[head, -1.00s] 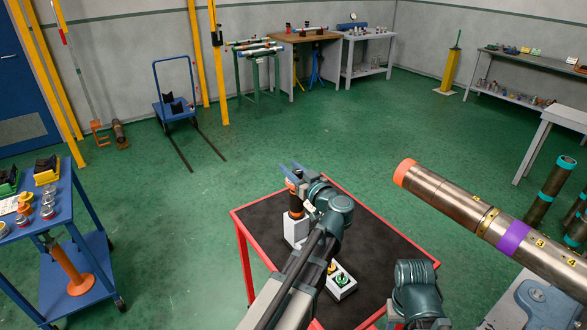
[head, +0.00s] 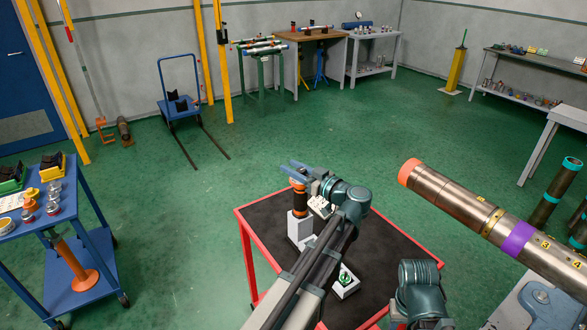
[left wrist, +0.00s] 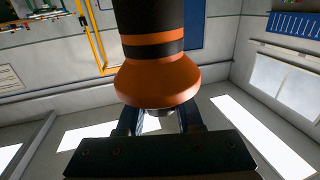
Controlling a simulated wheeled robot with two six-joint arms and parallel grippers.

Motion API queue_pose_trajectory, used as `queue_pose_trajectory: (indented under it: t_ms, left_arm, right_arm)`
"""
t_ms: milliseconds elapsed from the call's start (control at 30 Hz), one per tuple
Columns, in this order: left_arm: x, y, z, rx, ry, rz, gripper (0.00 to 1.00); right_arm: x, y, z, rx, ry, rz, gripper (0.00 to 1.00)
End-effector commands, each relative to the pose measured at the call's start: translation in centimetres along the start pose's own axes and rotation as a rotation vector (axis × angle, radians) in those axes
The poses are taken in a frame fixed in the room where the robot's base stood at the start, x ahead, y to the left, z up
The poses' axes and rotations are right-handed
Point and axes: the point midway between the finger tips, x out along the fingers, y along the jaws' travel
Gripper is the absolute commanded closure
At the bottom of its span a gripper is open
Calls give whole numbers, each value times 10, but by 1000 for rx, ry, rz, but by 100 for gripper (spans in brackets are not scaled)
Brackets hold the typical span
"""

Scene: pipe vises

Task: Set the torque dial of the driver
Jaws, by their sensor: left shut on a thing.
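The driver (head: 300,199), black with orange bands, stands upright in a light grey block on the dark table with red edges. My left gripper (head: 296,170) is at its top end, with its blue fingers at the orange cap. In the left wrist view the driver's flared orange end (left wrist: 157,80) fills the middle. My left gripper (left wrist: 162,120) is shut there on a grey part just beyond the flare, mostly hidden by the flare and gripper body. Dial markings cannot be read. My right gripper is not in view; only part of my right arm shows.
A small white block with a green-topped piece (head: 345,277) stands on the table (head: 375,262), beside my left arm. A large pipe (head: 460,205) with an orange end and purple band lies at right. A blue cart (head: 90,215) stands at left. The green floor between is clear.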

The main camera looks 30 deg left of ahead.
Motion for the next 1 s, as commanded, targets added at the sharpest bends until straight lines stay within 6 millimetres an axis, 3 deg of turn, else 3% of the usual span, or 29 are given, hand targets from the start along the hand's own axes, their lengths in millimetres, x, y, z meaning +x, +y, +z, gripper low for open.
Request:
queue_pose_trajectory:
  t_ms: [967, 1000]
  left_arm:
    - [0, 0, 0, 0, 0, 1, 100]
    - [0, 0, 0, 0, 0, 1, 63]
  right_arm:
    - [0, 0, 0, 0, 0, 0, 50]
    - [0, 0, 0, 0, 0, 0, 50]
